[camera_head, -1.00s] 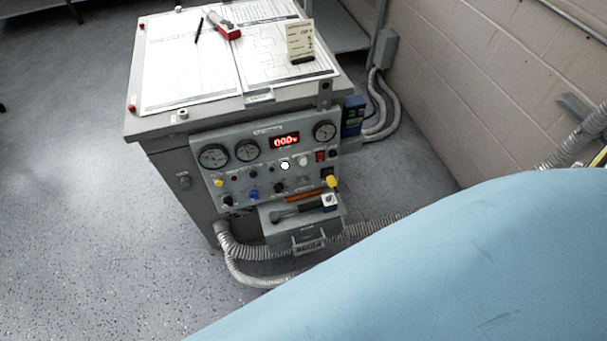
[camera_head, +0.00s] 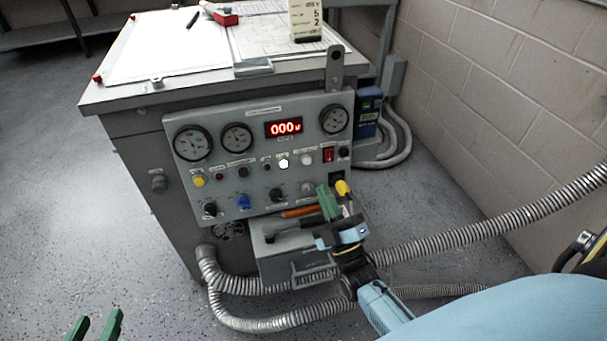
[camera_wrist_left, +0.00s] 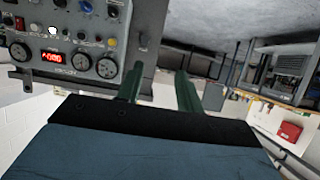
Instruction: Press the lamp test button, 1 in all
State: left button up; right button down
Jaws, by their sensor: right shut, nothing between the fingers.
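The grey control panel (camera_head: 262,185) on the cabinet front carries several buttons and knobs. Their labels are too small to read, so I cannot tell which is the lamp test button. A white lit round one (camera_head: 284,163), a pale one (camera_head: 306,159) and a yellow one (camera_head: 198,180) stand out. My right gripper (camera_head: 328,203) is shut and empty in front of the panel's lower right, over the tray. I cannot tell whether it touches anything. My left gripper (camera_head: 94,326) is open and empty at the bottom left, well away from the panel. Its wrist view (camera_wrist_left: 158,88) shows the fingers apart.
A red display (camera_head: 284,128) and round gauges line the panel top. A small tray (camera_head: 285,268) with an orange-handled tool juts out below. A yellow-tipped part (camera_head: 343,188) is beside the right gripper. Ribbed conduits (camera_head: 480,232) run along the right. Floor on the left is clear.

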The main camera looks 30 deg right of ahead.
aim_at(307, 160)
pick_arm(q)
jog(key=shift+r, duration=0.2)
pick_arm(e)
jog(key=shift+r, duration=0.2)
